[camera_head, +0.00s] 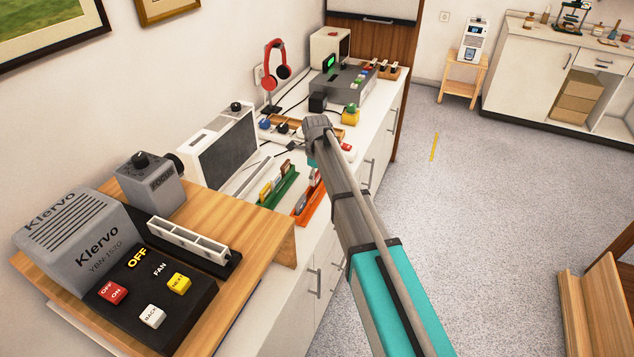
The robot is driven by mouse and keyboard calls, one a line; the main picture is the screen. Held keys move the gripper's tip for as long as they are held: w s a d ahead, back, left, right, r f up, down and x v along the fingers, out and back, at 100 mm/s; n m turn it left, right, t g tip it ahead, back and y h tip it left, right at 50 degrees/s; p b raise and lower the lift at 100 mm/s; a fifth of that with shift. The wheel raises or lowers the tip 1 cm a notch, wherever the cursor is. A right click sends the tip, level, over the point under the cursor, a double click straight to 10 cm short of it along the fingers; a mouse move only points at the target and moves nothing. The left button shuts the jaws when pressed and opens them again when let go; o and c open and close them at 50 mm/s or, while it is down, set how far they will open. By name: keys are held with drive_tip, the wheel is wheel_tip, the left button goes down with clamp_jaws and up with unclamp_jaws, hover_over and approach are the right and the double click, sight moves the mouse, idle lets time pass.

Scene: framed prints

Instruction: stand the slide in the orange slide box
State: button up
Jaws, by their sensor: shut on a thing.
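The orange slide box (308,207) sits on the white counter, to the left of my arm. Small upright pieces, some white and some red, show in or over it; I cannot tell which of them are slides standing in the box. My arm crosses the middle of the view from the lower right and ends at a grey joint above the counter. My gripper cannot be made out behind the arm, near the orange box. The slide cannot be told apart here.
A green slide box (279,190) with several slides stands left of the orange one. A white-framed panel (222,152) and a wooden stand with a grey Klervo projector (77,240) are further left. Red headphones (276,68) and a grey device (343,88) stand behind.

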drive_tip(key=shift+f, duration=0.45)
drive_tip(key=o, duration=0.8)
drive_tip(key=shift+r, duration=0.2)
wheel_tip(320, 180, up, 12)
drive_tip(key=p, duration=1.2)
idle(0.7)
